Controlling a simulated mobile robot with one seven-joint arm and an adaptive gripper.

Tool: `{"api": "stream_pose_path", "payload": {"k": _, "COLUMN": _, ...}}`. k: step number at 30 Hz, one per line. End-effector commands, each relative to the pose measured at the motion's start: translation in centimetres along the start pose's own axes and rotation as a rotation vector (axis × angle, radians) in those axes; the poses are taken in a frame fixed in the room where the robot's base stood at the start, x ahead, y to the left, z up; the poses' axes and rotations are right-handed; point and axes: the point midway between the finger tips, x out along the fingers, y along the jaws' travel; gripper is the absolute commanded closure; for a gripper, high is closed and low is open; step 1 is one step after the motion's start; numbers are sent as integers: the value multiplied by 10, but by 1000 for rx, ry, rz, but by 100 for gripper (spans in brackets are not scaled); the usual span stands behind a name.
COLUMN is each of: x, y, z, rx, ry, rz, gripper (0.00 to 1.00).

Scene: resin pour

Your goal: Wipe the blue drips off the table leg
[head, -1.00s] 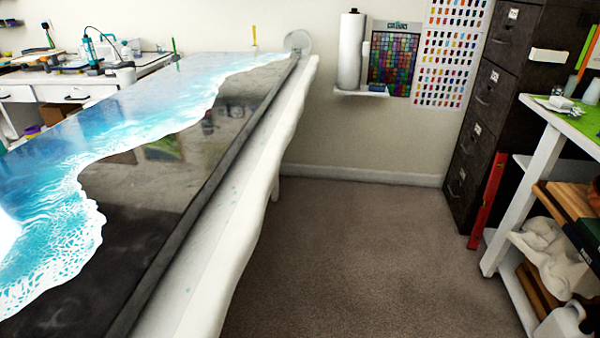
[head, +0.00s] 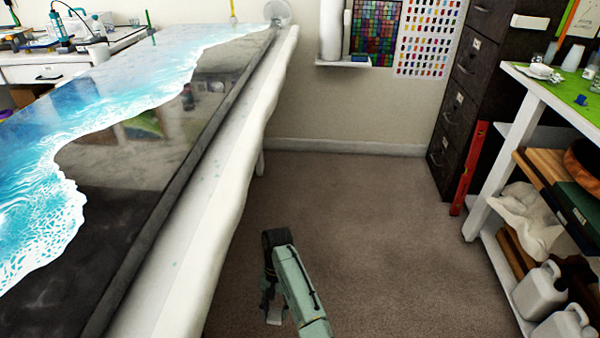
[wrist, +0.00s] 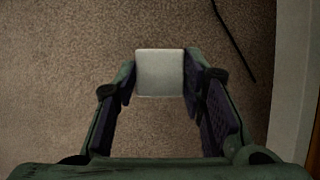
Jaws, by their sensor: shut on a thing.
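My gripper (wrist: 160,85) is shut on a white, square-faced block (wrist: 160,73), perhaps a sponge, held between its two finger pads. In the head view my gripper (head: 271,316) hangs low over the carpet, right of the resin table (head: 125,315), and the pale block (head: 274,318) shows small at its end. A short part of a white table leg (head: 260,164) shows under the table's far end, well beyond my gripper. I can make out no blue drips on it. A few small teal spots show on the table's white cloth-like side. Nearer legs are hidden.
Open carpet (head: 330,215) lies between the table and a white shelf unit (head: 505,150) at the right. A dark filing cabinet (head: 470,85) and a red level (head: 469,168) stand behind. A thin dark cable (wrist: 233,40) shows in the wrist view.

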Motion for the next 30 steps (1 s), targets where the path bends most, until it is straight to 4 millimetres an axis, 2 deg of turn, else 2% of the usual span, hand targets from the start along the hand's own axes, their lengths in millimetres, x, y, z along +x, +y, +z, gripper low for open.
{"api": "stream_pose_path", "payload": {"k": 1, "x": -3, "y": 18, "z": -3, "rx": -23, "ry": 1, "rz": 12, "gripper": 85}}
{"api": "stream_pose_path", "payload": {"k": 3, "x": -5, "y": 37, "z": -5, "rx": -62, "ry": 2, "rz": 26, "gripper": 85}}
{"api": "stream_pose_path", "payload": {"k": 9, "x": -8, "y": 69, "z": -6, "rx": -124, "ry": 1, "rz": 50, "gripper": 85}}
{"api": "stream_pose_path", "payload": {"k": 14, "x": -9, "y": 75, "z": -6, "rx": -139, "ry": 1, "rz": 56, "gripper": 85}}
{"api": "stream_pose_path", "payload": {"k": 30, "x": -9, "y": 74, "z": -6, "rx": -138, "ry": 2, "rz": 54, "gripper": 85}}
